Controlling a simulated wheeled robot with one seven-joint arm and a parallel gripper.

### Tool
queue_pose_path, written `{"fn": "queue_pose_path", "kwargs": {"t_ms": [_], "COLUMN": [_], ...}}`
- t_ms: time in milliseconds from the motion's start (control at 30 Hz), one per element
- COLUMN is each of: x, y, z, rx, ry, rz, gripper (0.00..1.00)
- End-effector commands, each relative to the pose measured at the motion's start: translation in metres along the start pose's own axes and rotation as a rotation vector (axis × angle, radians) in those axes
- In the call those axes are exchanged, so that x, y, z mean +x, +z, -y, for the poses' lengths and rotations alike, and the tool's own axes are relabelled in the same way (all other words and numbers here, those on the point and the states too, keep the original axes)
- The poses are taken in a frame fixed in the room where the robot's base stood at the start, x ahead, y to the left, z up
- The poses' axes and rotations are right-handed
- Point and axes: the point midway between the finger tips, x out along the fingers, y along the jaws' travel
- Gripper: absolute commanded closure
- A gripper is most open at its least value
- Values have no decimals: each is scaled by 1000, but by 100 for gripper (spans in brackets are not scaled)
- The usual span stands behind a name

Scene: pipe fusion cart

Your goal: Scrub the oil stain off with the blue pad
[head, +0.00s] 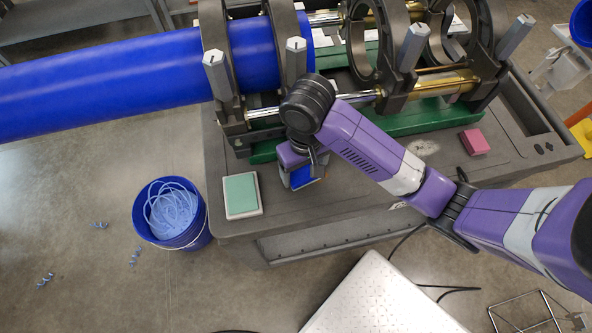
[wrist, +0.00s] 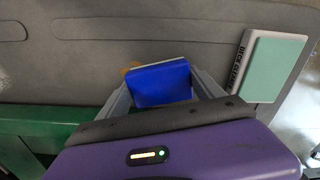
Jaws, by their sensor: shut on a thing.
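My gripper (head: 305,180) is shut on the blue pad (head: 301,176), over the front part of the cart's grey deck. In the wrist view the blue pad (wrist: 160,83) sits between the two fingers (wrist: 162,92). I cannot tell whether its underside touches the deck. An orange-brown patch (wrist: 131,68) shows just past the pad's upper left edge; it may be the oil stain, mostly hidden by the pad. A pale, speckled smear (head: 424,147) lies on the deck farther right in the head view.
A green pad in a white, lettered tray (head: 242,195) lies at the deck's left front corner. A pink block (head: 474,142) lies on the right. The clamp machine with the blue pipe (head: 120,92) runs behind. A blue bucket (head: 172,213) stands on the floor.

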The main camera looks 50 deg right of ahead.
Motion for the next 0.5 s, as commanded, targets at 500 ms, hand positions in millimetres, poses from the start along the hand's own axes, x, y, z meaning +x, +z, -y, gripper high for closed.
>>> {"fn": "queue_pose_path", "kwargs": {"t_ms": [500], "x": [4], "y": [5], "z": [-34], "rx": [14], "ry": [7], "rz": [-4], "gripper": [56]}}
